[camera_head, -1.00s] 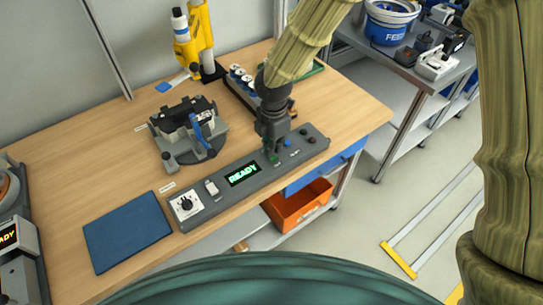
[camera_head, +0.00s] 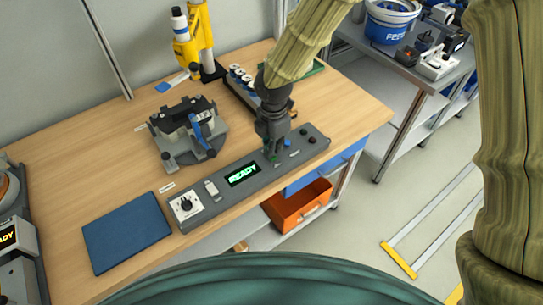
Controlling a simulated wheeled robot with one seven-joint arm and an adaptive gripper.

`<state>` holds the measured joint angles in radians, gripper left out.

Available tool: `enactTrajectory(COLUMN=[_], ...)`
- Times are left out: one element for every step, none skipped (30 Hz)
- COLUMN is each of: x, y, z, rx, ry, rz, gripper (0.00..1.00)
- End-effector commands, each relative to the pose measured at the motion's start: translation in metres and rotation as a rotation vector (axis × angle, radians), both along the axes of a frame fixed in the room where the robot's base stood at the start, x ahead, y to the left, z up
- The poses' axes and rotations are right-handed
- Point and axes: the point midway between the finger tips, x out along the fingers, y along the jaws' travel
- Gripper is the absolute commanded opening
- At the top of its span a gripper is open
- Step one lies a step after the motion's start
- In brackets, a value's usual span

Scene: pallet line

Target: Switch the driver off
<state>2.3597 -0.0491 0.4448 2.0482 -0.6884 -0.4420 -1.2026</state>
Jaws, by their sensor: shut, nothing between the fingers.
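A long grey control panel (camera_head: 222,200) lies along the front edge of the wooden bench, its green display (camera_head: 243,174) reading READY. It carries a white dial (camera_head: 187,204) at its left end, a rocker switch (camera_head: 211,188) beside the display, a blue button (camera_head: 288,143) and dark knobs (camera_head: 308,135) at its right. My gripper (camera_head: 271,153) points down, shut and empty, over the panel just right of the display. Whether the fingers touch the panel cannot be told. Which control is the driver's switch is not readable.
A clamp fixture (camera_head: 187,133) stands behind the panel. A blue mat (camera_head: 126,232) lies to the left, and a yellow stand (camera_head: 193,40) rises at the back. A rack of small parts (camera_head: 246,86) sits behind my gripper. An orange bin (camera_head: 297,205) hangs below the bench.

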Motion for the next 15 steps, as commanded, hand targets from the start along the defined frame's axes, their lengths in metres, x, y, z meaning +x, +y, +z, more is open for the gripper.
enactTrajectory(x=[0.0000,0.0000,0.0000,0.0000,0.0001,0.0001,0.0000,0.0000,0.0000,0.0001,0.0000,0.0001,0.0001,0.0001,0.0001], y=[0.0000,0.0000,0.0000,0.0000,0.0001,0.0001,0.0000,0.0000,0.0000,0.0001,0.0000,0.0001,0.0001,0.0001,0.0001], z=[-0.0010,-0.0013,-0.0018,-0.0021,-0.0025,-0.0029,-0.0033,-0.0036,-0.0041,-0.0044,-0.0048,-0.0052,-0.0056,-0.0059,-0.0064], rx=[0.000,0.000,0.000,0.000,0.000,0.000,0.000,0.000,0.000,0.000,0.000,0.000,0.000,0.000,0.000], ry=[0.000,0.000,0.000,0.000,0.000,0.000,0.000,0.000,0.000,0.000,0.000,0.000,0.000,0.000,0.000], rz=[0.000,0.000,0.000,0.000,0.000,0.000,0.000,0.000,0.000,0.000,0.000,0.000,0.000,0.000,0.000], gripper=[0.00,0.00,0.00,0.00,0.00,0.00,0.00,0.00,0.00,0.00,0.00,0.00,0.00,0.00,0.00])
